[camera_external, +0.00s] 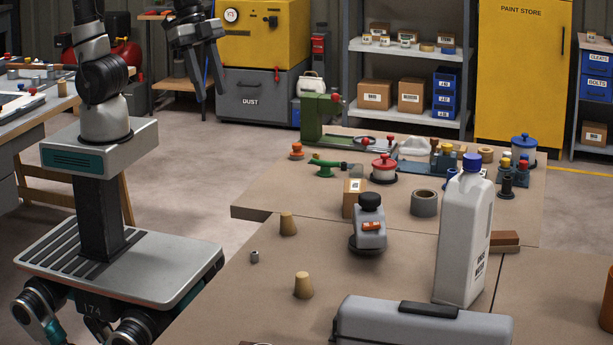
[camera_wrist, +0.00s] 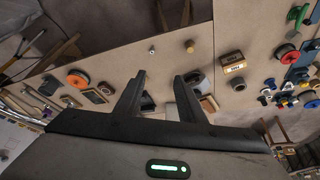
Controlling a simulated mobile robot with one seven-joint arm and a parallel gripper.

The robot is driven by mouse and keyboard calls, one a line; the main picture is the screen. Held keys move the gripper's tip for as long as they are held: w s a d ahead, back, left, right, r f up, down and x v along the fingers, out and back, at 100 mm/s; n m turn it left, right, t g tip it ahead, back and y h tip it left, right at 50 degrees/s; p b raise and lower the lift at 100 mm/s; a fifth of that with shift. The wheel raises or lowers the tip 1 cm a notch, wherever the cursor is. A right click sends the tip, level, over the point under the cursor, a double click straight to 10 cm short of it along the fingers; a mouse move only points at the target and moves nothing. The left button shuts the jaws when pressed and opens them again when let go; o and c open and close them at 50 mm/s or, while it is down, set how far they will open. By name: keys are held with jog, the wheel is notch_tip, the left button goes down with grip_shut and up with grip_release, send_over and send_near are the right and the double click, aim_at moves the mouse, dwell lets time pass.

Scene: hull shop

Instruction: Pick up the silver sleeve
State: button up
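The silver sleeve (camera_external: 255,256) is a very small grey metal cylinder standing on the brown bench top, near its left edge. In the wrist view a tiny silvery piece (camera_wrist: 152,50) lies beyond my fingertips and looks like the same sleeve. My gripper (camera_external: 211,96) hangs in the air at the upper left, well above and away from the bench, fingers pointing down. In the wrist view my two dark fingers (camera_wrist: 160,76) stand apart with nothing held between them.
Two tan corks (camera_external: 288,223) (camera_external: 303,285) stand close to the sleeve. A cardboard box (camera_external: 352,199) is behind. Bench around the sleeve is bare.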

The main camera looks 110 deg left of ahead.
jog(key=w+d+f+m+b, duration=0.2)
jog(key=w+f, duration=0.1)
jog(key=f, duration=0.3)
jog(key=w+d+f+m+g+h+b, duration=0.1)
jog(key=w+f+b, duration=0.2)
jog(key=f, duration=0.2)
jog(key=w+d+f+m+b, duration=0.2)
jog(key=w+f, duration=0.2)
jog(key=f, duration=0.2)
jog(key=b, duration=0.2)
send_near(254, 252)
jog(key=shift+x, duration=1)
jog(key=shift+h, duration=0.3)
jog(key=shift+b+x, duration=0.8)
jog(key=shift+x, duration=2.35)
jog(key=shift+a, duration=0.2)
grip_shut()
